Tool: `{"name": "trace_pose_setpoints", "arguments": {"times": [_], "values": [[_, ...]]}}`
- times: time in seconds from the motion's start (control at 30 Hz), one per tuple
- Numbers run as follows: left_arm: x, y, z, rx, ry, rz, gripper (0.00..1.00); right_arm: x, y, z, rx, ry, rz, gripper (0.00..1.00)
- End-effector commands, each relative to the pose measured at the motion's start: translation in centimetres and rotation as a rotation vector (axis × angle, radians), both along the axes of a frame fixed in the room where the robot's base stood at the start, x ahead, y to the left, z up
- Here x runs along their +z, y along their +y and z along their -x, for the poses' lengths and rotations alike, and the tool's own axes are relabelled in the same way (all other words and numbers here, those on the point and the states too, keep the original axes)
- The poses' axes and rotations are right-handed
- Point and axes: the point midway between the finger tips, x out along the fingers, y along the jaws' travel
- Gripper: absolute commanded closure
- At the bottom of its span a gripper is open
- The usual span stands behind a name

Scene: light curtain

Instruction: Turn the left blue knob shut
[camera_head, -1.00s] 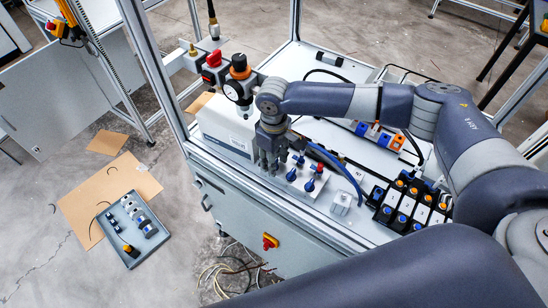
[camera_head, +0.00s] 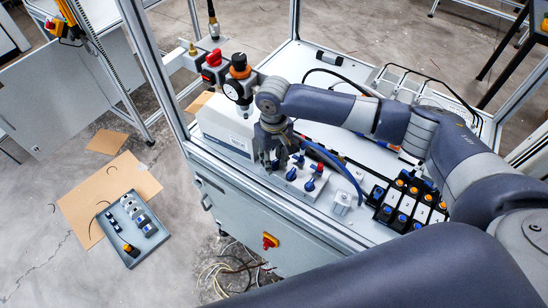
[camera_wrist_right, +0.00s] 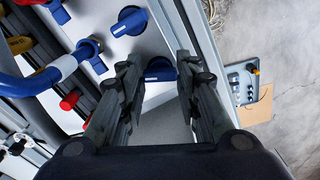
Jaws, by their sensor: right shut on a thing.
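My right gripper (camera_head: 274,166) reaches down onto the white valve panel (camera_head: 325,181). In the right wrist view its fingers (camera_wrist_right: 160,66) stand on either side of the left blue knob (camera_wrist_right: 161,73), with the knob between the fingertips. In the head view the gripper hides this knob. A second blue knob (camera_head: 291,174) sits just right of the gripper; it also shows in the wrist view (camera_wrist_right: 130,20). A third blue knob (camera_head: 309,185) lies farther right. My left gripper is out of view.
Blue fittings with red parts (camera_head: 318,168) and a blue hose (camera_head: 340,167) stand close behind the knobs. A black pressure regulator (camera_head: 239,85) rises behind left of the gripper. A cabinet frame post (camera_head: 160,75) stands left. Black-and-orange modules (camera_head: 407,203) are right.

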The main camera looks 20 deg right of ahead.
Motion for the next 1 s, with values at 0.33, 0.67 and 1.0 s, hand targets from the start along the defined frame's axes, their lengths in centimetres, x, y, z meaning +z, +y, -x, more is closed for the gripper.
{"name": "trace_pose_setpoints", "arguments": {"times": [0.33, 0.67, 1.0], "values": [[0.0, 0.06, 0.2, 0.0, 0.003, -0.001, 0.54, 0.13, 0.11, -0.16, -0.331, -0.004, -0.004, 0.93], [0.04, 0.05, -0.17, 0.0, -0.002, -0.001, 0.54, 0.17, 0.04, -0.19, -0.645, -0.004, -0.003, 0.93], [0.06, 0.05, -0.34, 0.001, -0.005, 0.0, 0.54, 0.25, -0.02, -0.29, -0.94, -0.007, -0.004, 0.93]]}}
